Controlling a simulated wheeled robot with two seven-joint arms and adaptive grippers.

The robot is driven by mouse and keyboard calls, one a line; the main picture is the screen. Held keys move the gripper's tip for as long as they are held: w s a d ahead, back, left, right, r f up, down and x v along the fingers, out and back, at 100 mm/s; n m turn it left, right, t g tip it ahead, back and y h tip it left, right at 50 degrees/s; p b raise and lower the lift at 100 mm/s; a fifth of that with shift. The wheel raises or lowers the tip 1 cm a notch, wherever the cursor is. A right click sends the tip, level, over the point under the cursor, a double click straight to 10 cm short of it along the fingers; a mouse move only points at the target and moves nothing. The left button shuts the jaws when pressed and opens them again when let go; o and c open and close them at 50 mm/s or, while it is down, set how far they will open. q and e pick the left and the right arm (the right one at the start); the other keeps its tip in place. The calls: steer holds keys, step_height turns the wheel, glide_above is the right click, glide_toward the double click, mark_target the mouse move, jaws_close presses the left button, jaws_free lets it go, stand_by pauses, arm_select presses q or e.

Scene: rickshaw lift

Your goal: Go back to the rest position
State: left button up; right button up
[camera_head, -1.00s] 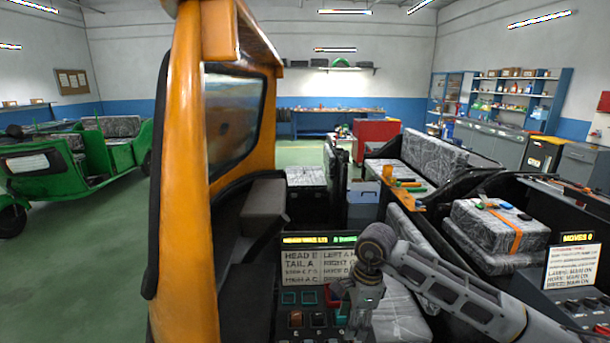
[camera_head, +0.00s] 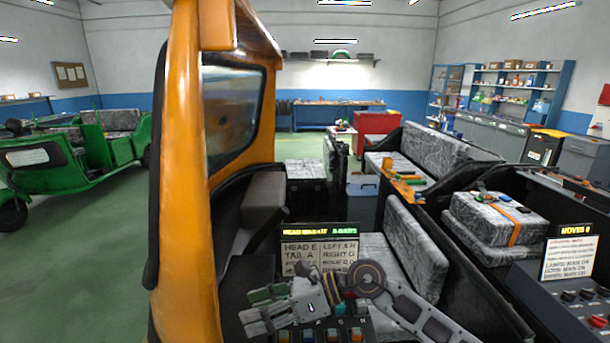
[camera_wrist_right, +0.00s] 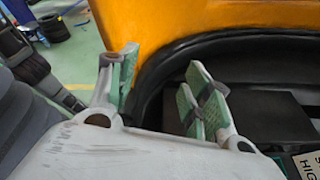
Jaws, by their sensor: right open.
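My right gripper (camera_head: 258,306) shows low in the middle of the head view, turned to the left, in front of a control panel (camera_head: 345,334) with coloured switches. Its two green-padded fingers are apart and hold nothing; the open jaws also show in the right wrist view (camera_wrist_right: 158,95), before the orange body and a dark seat area. The arm covers part of the panel and the lower lines of the lettered sign (camera_head: 320,254) above it. My left gripper is in neither view.
An orange cab post (camera_head: 185,180) stands close on the left. Grey patterned seats (camera_head: 417,245) and a strapped grey case (camera_head: 497,218) are at right, beside a second panel and sign (camera_head: 569,259). A green rickshaw (camera_head: 95,160) stands far left, with open green floor between.

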steer(key=w+d+r+m+t+y, duration=0.1)
steer(key=w+r+m+t+y, duration=0.15)
steer(key=r+m+t, duration=0.35)
steer(key=w+d+r+m+t+y, duration=0.2)
steer(key=r+m+t+y, duration=0.2)
steer(key=r+m, duration=0.3)
steer(key=w+d+m+t+h, duration=0.5)
steer(key=d+m+t+h, duration=0.4)
steer(key=m, duration=0.5)
steer(key=w+d+f+m+g+h, duration=0.1)
steer(key=d+f+m+h, duration=1.1)
steer(key=f+m, duration=0.35)
steer(key=s+d+f+m+g, duration=0.35)
steer(key=s+f+g, duration=0.35)
steer(key=s+f, duration=0.4)
steer(key=s+d+f+m+g, duration=0.35)
steer(key=s+f+g, duration=0.25)
steer(key=s+f, duration=0.55)
step_height(320, 180, down, 32)
steer(key=s+g, duration=0.2)
steer(key=s, duration=0.1)
steer(key=s+d+f, duration=0.2)
steer(key=s+f, duration=0.8)
steer(key=s, duration=0.1)
steer(key=s+d+f, duration=0.2)
steer(key=s+f, duration=0.8)
steer(key=s, duration=0.1)
steer(key=shift+d+g, duration=0.25)
steer(key=shift+g, duration=0.15)
